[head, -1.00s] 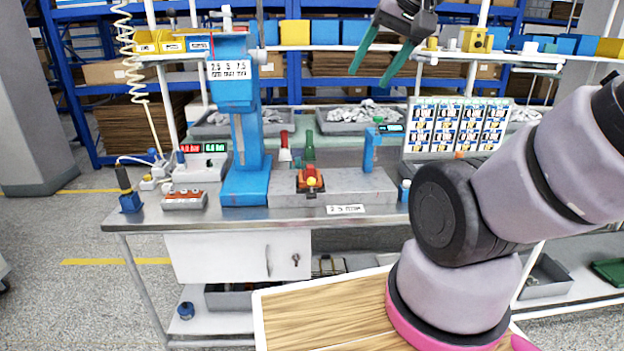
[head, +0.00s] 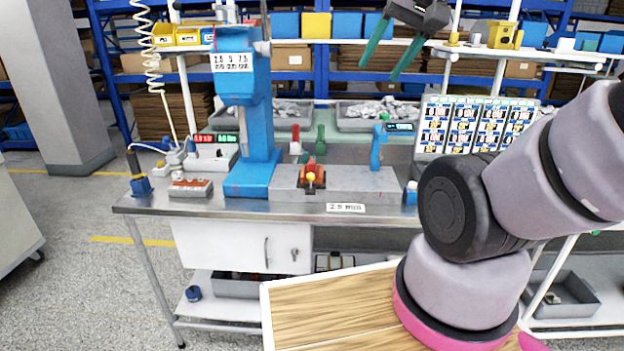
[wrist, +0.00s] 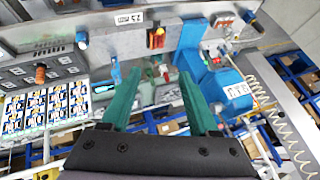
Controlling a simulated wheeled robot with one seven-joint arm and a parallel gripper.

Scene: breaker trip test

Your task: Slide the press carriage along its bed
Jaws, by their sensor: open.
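The red-orange carriage with a yellow knob (head: 311,178) sits on the grey bed (head: 362,184), near its left end beside the blue press (head: 252,130). In the wrist view, which is turned over, the carriage (wrist: 156,40) shows beyond my fingertips and the blue press (wrist: 215,75) lies to the right. My gripper (head: 381,70) has two green fingers spread apart with nothing between them. It hangs high above and behind the bed in the head view, clear of the carriage. The wrist view also shows the open fingers (wrist: 157,75).
Red and green handled items (head: 320,140) stand behind the bed. A small blue post with a display (head: 378,148) is at its right. A label board (head: 470,125) stands farther right. Grey bins (head: 375,115) and shelves lie behind.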

